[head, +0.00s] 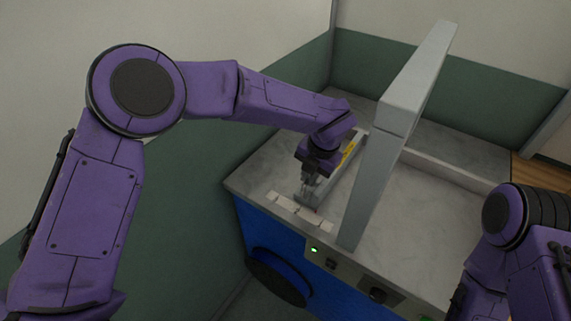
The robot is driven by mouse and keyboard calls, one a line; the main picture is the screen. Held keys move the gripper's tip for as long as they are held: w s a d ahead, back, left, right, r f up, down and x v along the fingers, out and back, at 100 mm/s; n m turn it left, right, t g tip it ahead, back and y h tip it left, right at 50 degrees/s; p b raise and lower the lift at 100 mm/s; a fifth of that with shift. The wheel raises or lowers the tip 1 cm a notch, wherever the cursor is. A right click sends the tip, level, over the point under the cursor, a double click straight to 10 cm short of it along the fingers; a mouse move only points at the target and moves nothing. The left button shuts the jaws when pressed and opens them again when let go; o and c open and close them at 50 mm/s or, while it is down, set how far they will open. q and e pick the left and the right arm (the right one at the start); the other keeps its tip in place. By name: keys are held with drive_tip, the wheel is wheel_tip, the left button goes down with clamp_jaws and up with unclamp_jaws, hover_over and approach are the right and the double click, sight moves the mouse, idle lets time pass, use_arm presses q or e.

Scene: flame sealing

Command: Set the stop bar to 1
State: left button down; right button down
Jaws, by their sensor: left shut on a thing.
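A low grey bar (351,160) with a yellow strip lies on the pale marbled worktop, running from the back toward the front edge; I take it to be the stop bar. My left gripper (308,190) points down at the near end of this bar and is shut on a small grey part there, mostly hidden by the fingers. A row of small white plates (299,212) lies along the front edge, just in front of the gripper. Any numbers on them are too small to read. My right gripper is not in view; only part of my right arm shows at the right.
A tall grey frame (372,180) rises from the worktop (427,215) just right of the bar, with a beam overhead. The blue cabinet front (262,232) carries a green light (314,250) and dark knobs. Walls close in the left and back. The worktop right of the frame is clear.

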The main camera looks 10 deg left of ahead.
sight(318, 188)
use_arm(q)
drive_tip(key=d, duration=0.1)
drive_tip(key=s+d, duration=0.1)
drive_tip(key=d, duration=0.1)
drive_tip(key=shift+s+f, duration=0.2)
drive_tip(key=shift+f, duration=0.05)
drive_tip(key=shift+a, duration=0.1)
drive_tip(key=c, duration=1.4)
unclamp_jaws()
drive_tip(key=shift+c, duration=0.2)
drive_tip(key=shift+w, duration=0.1)
drive_tip(key=shift+w, duration=0.15)
